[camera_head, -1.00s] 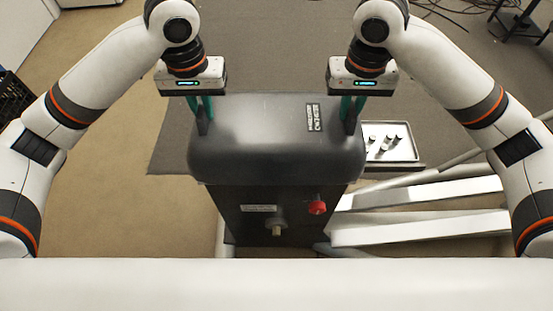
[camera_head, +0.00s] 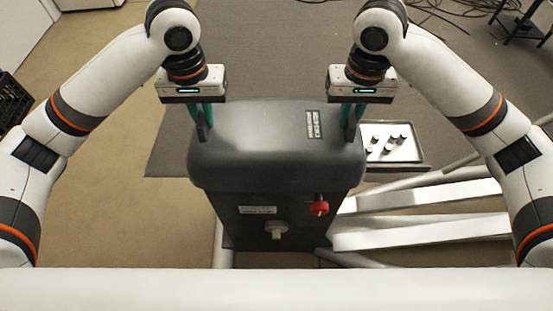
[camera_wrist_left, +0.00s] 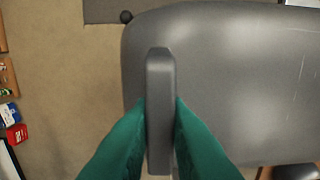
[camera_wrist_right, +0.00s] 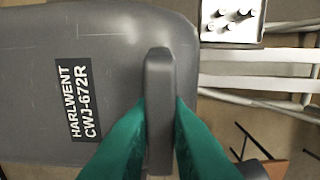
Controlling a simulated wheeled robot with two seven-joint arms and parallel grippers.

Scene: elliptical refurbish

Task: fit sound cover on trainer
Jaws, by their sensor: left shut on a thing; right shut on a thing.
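The dark grey sound cover (camera_head: 265,145) has rounded edges and a label on its top right. It shows at the right of the left wrist view (camera_wrist_left: 235,80) and the left of the right wrist view (camera_wrist_right: 100,40). My left gripper (camera_head: 203,128) is shut on an upright grey handle at the cover's left end (camera_wrist_left: 160,100). My right gripper (camera_head: 352,125) is shut on the matching handle at the right end (camera_wrist_right: 159,100). Below the cover, the dark trainer body (camera_head: 240,225) shows a red knob (camera_head: 320,208) and a pale-tipped fitting (camera_head: 277,230). The seam between cover and body is unclear.
A metal tray (camera_head: 414,155) with several small cylinders lies right of the cover. White frame bars (camera_head: 430,230) extend right of the trainer body. A grey mat (camera_head: 250,60) covers the floor behind; bare tan floor (camera_head: 110,215) lies at left.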

